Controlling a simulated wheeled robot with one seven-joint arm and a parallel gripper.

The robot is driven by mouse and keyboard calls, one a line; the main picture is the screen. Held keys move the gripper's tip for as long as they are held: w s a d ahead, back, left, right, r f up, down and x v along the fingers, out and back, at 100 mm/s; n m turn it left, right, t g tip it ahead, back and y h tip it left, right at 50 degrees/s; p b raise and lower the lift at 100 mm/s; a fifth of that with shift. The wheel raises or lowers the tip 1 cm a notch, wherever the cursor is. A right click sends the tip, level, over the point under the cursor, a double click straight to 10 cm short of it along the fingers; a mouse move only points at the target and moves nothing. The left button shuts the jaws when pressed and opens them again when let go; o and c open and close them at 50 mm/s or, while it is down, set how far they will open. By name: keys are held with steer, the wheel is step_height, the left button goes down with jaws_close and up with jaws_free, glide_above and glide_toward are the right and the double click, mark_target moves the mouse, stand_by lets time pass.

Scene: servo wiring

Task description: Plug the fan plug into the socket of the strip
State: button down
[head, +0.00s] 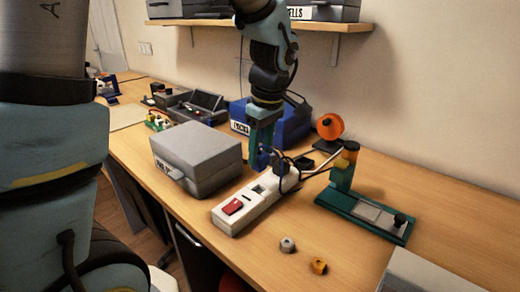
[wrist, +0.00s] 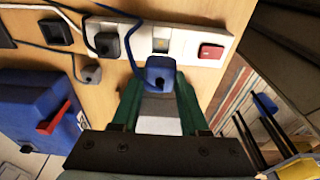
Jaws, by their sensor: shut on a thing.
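The white power strip (head: 249,208) lies on the bench, with a red switch (head: 233,207) at its near end. It crosses the top of the wrist view (wrist: 183,40). A black plug (wrist: 107,43) sits at its left part there; the socket (wrist: 160,40) to the right of it shows no plug. My gripper (wrist: 159,95) is shut on a blue plug with a cable, seemingly the fan plug (wrist: 160,72). The plug appears just beside the strip's edge, below the free socket in the wrist view. Its prongs are hidden. My gripper (head: 262,150) points down behind the strip in the head view.
A grey case (head: 197,155) stands left of the strip and a blue box (head: 240,112) behind it. A green stand (head: 365,215) is to the right. A loose grey plug (wrist: 90,74) and cables lie near the strip.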

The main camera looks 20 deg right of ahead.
mark_target(261, 171)
steer(key=shift+f+b, duration=1.7)
steer(key=shift+f, duration=0.75)
steer(key=shift+f+b, duration=0.95)
steer(key=shift+f, duration=0.3)
steer(key=shift+c, duration=1.7)
jaws_free()
steer(key=r, duration=0.3)
steer(key=s+r, duration=0.1)
steer(key=r, duration=0.3)
steer(key=r+b, duration=0.1)
steer(key=r, duration=0.2)
steer(key=shift+s+d+r, duration=0.2)
steer(key=shift+d+r, duration=0.2)
steer(key=shift+s, duration=0.15)
